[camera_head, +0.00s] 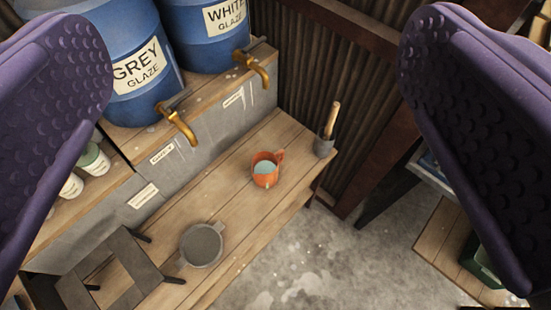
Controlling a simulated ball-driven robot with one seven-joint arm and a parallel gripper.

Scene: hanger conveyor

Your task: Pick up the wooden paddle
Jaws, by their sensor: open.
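The wooden paddle (333,116) has a light wooden handle that sticks up, slightly tilted, from a small dark grey holder (323,147). Its lower part is hidden in the holder, which stands at the far right end of a plank bench (232,165). My gripper (257,60) is wide open, with one purple, dimpled finger at each side of the view. Nothing is between the fingers up close. The paddle shows in the gap, nearer the right finger, well away from both.
Blue glaze barrels (108,45) with brass taps (178,124) stand behind. A corrugated wall (330,70) backs the bench. Concrete floor (310,260) is clear.

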